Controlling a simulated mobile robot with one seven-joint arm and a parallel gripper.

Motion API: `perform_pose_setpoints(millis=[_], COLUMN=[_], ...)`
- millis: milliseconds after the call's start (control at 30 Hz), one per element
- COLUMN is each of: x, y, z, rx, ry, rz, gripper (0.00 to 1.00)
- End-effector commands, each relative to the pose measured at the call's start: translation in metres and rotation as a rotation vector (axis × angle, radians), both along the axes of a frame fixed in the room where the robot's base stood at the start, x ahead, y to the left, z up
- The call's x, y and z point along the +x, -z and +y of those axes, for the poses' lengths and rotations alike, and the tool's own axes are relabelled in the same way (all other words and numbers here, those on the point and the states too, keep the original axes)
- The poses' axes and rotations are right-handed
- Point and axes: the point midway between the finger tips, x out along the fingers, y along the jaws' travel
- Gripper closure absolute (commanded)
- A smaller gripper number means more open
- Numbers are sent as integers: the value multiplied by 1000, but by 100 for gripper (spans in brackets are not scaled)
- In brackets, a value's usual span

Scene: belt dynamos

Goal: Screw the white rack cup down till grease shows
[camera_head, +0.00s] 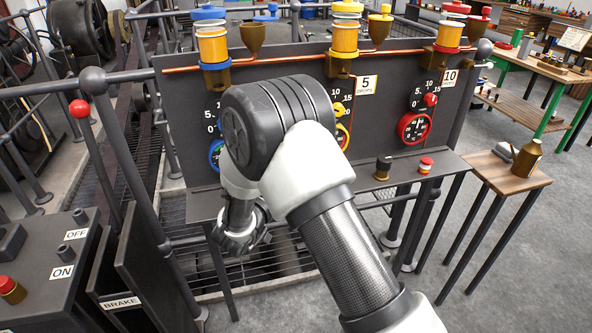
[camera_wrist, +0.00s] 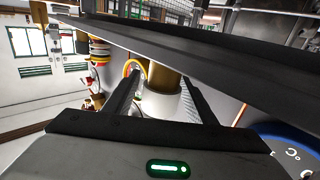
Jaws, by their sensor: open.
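The white rack cup (camera_wrist: 160,103) shows in the wrist view as a white cap on a brass body (camera_wrist: 163,76). My gripper (camera_wrist: 163,88) is open, with one dark finger on each side of the white cap. I cannot tell whether either finger touches it. No grease can be made out on the cup. In the head view my arm hides this cup and my fingertips. A black-capped cup (camera_head: 383,168) and a red-capped cup (camera_head: 426,165) stand on the shelf (camera_head: 400,187) to the right of my arm.
A side table (camera_head: 512,170) with a brass can (camera_head: 527,158) stands at right. Railings and a control box (camera_head: 50,260) are at left.

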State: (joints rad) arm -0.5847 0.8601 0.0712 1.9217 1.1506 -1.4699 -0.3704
Motion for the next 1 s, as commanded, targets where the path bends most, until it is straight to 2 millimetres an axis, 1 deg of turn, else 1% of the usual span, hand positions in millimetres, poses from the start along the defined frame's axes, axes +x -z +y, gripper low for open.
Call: perform_pose_setpoints(millis=[133,300,500,600,700,1000], x=[0,0,0,0,0,0], y=[-18,-53,-86,-95,-99,-99], z=[0,0,0,0,0,0], rx=[0,2,1,1,0,0], ry=[0,-1,0,0,0,0], rz=[-1,-3,-3,-2,0,0], gripper=[49,49,49,49,49,49])
